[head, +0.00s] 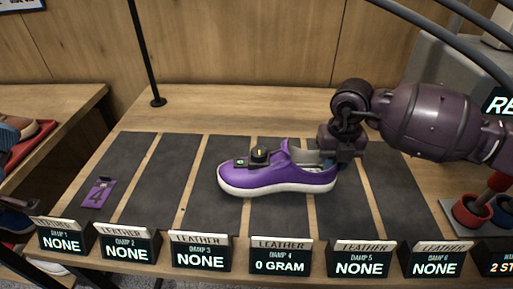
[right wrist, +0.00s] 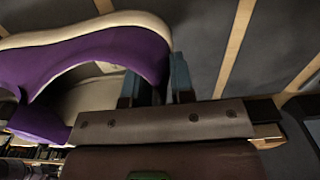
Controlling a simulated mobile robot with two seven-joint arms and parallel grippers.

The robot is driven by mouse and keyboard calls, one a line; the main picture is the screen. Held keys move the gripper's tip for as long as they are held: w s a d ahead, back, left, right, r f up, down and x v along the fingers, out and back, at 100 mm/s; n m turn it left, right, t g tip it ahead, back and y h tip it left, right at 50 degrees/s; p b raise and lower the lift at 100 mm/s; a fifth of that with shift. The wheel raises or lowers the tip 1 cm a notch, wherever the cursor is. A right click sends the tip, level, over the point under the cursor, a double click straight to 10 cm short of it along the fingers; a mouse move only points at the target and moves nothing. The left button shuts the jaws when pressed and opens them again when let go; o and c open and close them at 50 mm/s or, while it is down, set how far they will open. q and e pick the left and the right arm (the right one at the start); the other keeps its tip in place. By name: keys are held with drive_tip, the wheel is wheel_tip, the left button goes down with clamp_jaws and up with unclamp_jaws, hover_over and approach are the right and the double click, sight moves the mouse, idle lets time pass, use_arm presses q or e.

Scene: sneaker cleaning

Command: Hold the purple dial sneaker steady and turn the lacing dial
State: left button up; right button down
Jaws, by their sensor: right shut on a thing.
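The purple dial sneaker (head: 265,178) stands upright on its white sole on a dark mat, toe to the left, in the middle of the head view. Its black lacing dial (head: 259,154) sits on top of the shoe, with a yellow mark and a small green light on the plate beside it. My right gripper (head: 330,158) is at the heel end, shut on the back collar of the shoe. In the right wrist view the blue fingertips (right wrist: 156,82) lie either side of the purple heel wall (right wrist: 145,45). The dial is not visible there. My left gripper is not in view.
Several dark mats lie in a row on the wooden table (head: 190,95). Signs such as "0 GRAM" (head: 280,262) line the front edge. A purple tag (head: 98,194) marked 4 lies at left. A black post (head: 150,60) stands behind. Red cups (head: 470,212) stand at right.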

use_arm(q)
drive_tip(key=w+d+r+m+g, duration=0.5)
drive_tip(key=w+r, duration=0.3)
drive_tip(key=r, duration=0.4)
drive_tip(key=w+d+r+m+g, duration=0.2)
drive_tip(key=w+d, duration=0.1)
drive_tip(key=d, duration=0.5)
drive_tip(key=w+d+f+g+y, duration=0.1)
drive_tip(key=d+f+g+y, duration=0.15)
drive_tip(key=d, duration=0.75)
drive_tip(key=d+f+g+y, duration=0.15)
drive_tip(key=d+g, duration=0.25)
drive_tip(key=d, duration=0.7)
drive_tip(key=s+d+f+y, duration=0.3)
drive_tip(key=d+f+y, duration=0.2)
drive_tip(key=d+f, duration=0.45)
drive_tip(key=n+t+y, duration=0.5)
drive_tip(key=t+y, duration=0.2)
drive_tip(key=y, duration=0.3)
approach(257, 149)
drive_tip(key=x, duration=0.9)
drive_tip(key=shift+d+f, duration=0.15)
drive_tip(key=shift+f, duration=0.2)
